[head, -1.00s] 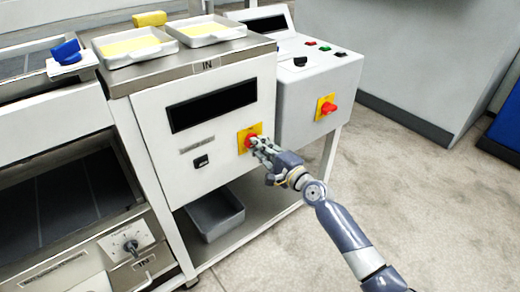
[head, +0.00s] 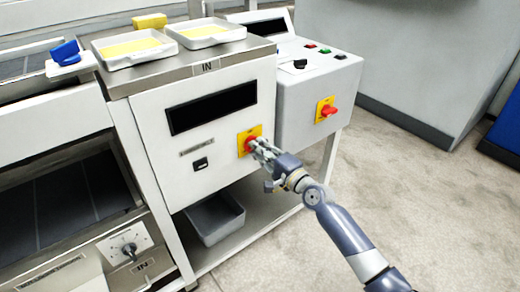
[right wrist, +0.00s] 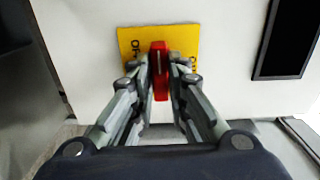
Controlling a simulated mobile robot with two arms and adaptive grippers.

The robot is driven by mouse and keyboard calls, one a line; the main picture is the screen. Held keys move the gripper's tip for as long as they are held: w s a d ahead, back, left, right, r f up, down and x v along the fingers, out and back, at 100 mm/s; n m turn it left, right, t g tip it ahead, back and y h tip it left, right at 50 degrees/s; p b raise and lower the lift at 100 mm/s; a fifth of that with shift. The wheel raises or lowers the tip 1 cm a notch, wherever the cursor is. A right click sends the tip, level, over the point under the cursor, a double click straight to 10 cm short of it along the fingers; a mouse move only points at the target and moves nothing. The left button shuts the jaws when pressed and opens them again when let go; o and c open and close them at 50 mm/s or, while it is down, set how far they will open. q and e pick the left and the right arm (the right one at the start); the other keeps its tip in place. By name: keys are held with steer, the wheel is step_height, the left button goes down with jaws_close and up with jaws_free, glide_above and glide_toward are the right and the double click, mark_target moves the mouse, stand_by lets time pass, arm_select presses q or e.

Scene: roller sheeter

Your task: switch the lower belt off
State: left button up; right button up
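A red rotary switch (right wrist: 160,72) on a yellow plate (head: 241,139) is on the front of the white cabinet, below and right of its dark display. My right gripper (head: 257,146) is at this switch, reaching in from the lower right. In the right wrist view its fingers (right wrist: 160,80) lie on both sides of the red handle and appear closed against it. Markings on the plate are partly hidden by the fingers. A second red switch (head: 328,111) on a yellow plate is on the grey control box to the right. My left gripper is not in view.
Two trays with yellow sheets (head: 128,49) stand on the cabinet top. A blue-handled tool (head: 65,53) lies at the left. A grey bin (head: 213,219) sits on the shelf below. A dial panel (head: 124,249) is at lower left.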

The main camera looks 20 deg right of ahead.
steer(key=o, duration=0.3)
steer(key=shift+s, duration=0.1)
steer(key=v, duration=1.2)
stand_by(0.5)
